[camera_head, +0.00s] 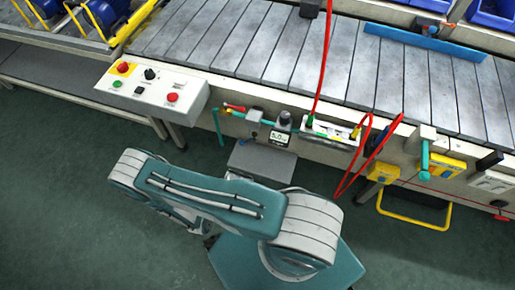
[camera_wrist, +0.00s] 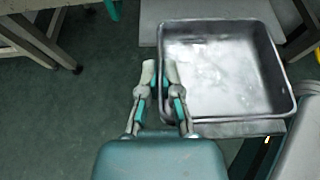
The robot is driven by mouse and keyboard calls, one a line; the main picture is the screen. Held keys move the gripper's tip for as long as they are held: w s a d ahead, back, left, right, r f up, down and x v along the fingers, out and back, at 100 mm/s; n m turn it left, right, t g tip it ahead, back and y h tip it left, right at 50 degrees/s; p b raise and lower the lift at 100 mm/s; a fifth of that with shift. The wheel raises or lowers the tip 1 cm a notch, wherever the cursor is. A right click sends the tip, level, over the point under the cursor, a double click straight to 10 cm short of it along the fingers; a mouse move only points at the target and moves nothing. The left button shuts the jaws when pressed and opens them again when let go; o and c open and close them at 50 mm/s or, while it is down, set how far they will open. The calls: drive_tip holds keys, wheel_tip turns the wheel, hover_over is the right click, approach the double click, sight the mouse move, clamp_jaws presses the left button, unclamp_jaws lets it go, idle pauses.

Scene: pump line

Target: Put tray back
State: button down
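The tray (camera_wrist: 225,70) is a shallow square metal pan with a raised grey rim and a shiny wet-looking floor. In the wrist view it lies right of my gripper (camera_wrist: 160,72), over a paler grey plate (camera_wrist: 240,128). My two fingers are close together on either side of the tray's left wall, and the wall fills the narrow gap between them. In the head view a grey tray-like surface (camera_head: 262,160) shows below the gauge on the line's front. My gripper does not show in the head view.
A conveyor (camera_head: 300,55) runs along the back, with a button panel (camera_head: 153,88) at its left. A gauge unit (camera_head: 280,135), red hoses (camera_head: 370,155) and a yellow bracket (camera_head: 413,210) are on its front. Green floor (camera_head: 60,200) is clear at the left.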

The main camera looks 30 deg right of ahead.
drive_tip(key=shift+s+d+f, duration=0.1)
drive_tip(key=shift+s+f, duration=0.1)
drive_tip(key=shift+f, duration=0.1)
drive_tip(key=shift+w+d, duration=0.2)
hover_over(242, 153)
drive_tip(key=shift+s+a, duration=0.2)
drive_tip(key=shift+a, duration=0.05)
wheel_tip(242, 153, down, 2)
drive_tip(key=shift+d+f, duration=0.1)
drive_tip(key=shift+f, duration=0.15)
wheel_tip(242, 153, down, 4)
drive_tip(key=shift+r, duration=0.15)
drive_tip(key=shift+w+d+f, duration=0.1)
drive_tip(key=shift+w+f, duration=0.05)
drive_tip(key=shift+f, duration=0.25)
drive_tip(key=c, duration=0.8)
unclamp_jaws()
drive_tip(key=shift+f, duration=0.1)
